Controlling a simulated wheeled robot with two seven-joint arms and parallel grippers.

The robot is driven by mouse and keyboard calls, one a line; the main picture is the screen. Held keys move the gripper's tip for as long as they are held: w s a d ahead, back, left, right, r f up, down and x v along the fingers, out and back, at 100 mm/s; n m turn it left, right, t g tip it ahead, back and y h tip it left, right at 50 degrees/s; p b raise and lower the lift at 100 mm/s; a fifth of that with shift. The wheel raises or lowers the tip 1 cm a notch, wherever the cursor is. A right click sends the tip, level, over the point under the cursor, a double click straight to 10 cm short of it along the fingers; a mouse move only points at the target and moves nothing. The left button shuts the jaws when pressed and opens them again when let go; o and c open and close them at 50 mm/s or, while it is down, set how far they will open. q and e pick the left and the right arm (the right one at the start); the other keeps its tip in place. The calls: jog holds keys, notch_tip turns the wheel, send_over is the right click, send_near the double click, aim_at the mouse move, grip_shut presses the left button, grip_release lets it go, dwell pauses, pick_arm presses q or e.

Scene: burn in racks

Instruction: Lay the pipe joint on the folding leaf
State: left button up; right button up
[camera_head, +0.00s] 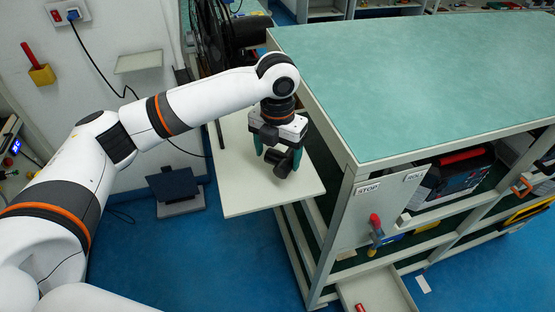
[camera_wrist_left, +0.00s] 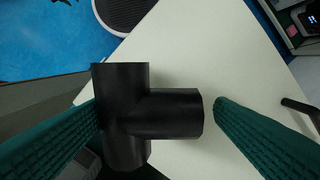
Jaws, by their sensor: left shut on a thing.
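The pipe joint (camera_wrist_left: 128,112) is a black T-shaped tee, between the teal fingers of my left gripper (camera_wrist_left: 165,115) in the left wrist view. In the head view the dark joint (camera_head: 284,164) shows at the tips of my left gripper (camera_head: 277,157), which points down and is shut on it. The folding leaf (camera_head: 243,196) is a pale flat board at the left side of the green-topped bench. It also fills much of the left wrist view (camera_wrist_left: 205,60), behind the joint. Joint and gripper are over the leaf; I cannot tell whether the joint touches it. My right gripper is not in view.
The green-topped bench (camera_head: 420,75) stands right of the leaf, with a panel marked STOP (camera_head: 362,212) and shelves below. A black fan (camera_head: 215,35) stands behind the leaf. A dark device (camera_head: 174,185) is to its left. The leaf's front part is bare.

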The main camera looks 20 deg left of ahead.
aim_at(278, 161)
pick_arm(q)
jog(key=shift+f, duration=0.35)
jog(key=f, duration=0.1)
jog(key=w+f+p, duration=0.1)
jog(key=f, duration=0.1)
jog(key=shift+a+f, duration=0.2)
jog(key=shift+f, duration=0.35)
jog(key=shift+s+d, duration=0.1)
jog(key=shift+s, duration=0.15)
jog(key=o, duration=1)
jog(key=shift+w+f, duration=0.15)
notch_tip(278, 161, up, 11)
jog(key=b, duration=0.3)
jog(key=shift+r, duration=0.75)
